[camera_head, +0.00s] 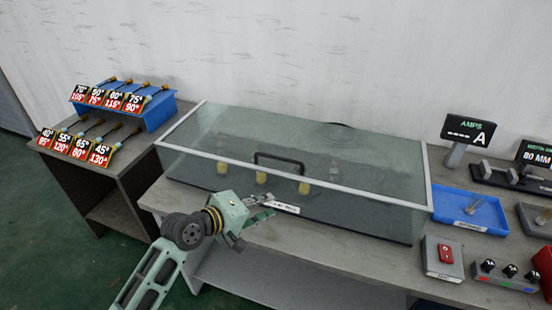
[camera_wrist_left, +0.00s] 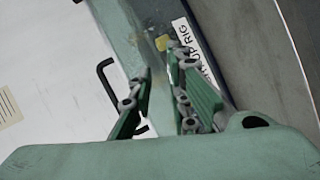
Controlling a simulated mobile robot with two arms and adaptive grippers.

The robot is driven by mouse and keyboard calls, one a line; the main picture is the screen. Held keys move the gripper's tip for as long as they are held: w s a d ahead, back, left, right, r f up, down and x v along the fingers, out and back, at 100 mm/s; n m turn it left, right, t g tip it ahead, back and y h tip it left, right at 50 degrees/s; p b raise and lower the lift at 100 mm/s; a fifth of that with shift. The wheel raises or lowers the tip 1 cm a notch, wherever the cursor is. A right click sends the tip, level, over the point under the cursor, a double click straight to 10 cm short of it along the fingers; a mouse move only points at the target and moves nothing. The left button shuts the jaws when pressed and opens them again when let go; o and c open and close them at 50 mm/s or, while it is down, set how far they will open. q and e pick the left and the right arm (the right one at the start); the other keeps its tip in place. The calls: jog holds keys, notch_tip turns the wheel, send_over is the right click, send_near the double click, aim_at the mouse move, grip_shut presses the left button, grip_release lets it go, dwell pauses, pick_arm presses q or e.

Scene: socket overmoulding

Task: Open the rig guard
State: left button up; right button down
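The rig guard (camera_head: 345,205) is a clear box with pale edges, lying closed over a dark base on the bench. Its black handle (camera_head: 279,158) shows in the head view and also in the left wrist view (camera_wrist_left: 104,82). Yellow posts (camera_head: 262,177) stand under the guard. My left gripper (camera_head: 262,205) is in front of the guard's lower front, by the white label (camera_head: 285,208), apart from the handle. In the left wrist view its green fingers (camera_wrist_left: 158,95) are spread with a gap and nothing between them. My right gripper is in neither view.
A side table holds a blue stand (camera_head: 150,110) with several tagged tools. To the right are an amps display (camera_head: 468,131), a blue tray (camera_head: 450,207), a red switch box (camera_head: 443,258) and a knob panel (camera_head: 505,275). The bench front edge is near my left arm.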

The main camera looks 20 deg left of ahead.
aim_at(276, 159)
pick_arm(q)
jog(key=w+a+r+n+t, duration=0.3)
jog(key=w+r+n, duration=0.15)
jog(key=r, duration=0.35)
jog(key=shift+m+g+h, duration=0.3)
jog(key=shift+m, duration=0.15)
jog(key=x, duration=0.7)
jog(key=shift+p, duration=0.4)
jog(key=shift+w+d+f, duration=0.2)
jog(key=shift+w+d, duration=0.05)
jog(key=shift+w, duration=0.25)
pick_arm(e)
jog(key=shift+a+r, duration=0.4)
pick_arm(q)
jog(key=shift+c, duration=0.3)
grip_shut()
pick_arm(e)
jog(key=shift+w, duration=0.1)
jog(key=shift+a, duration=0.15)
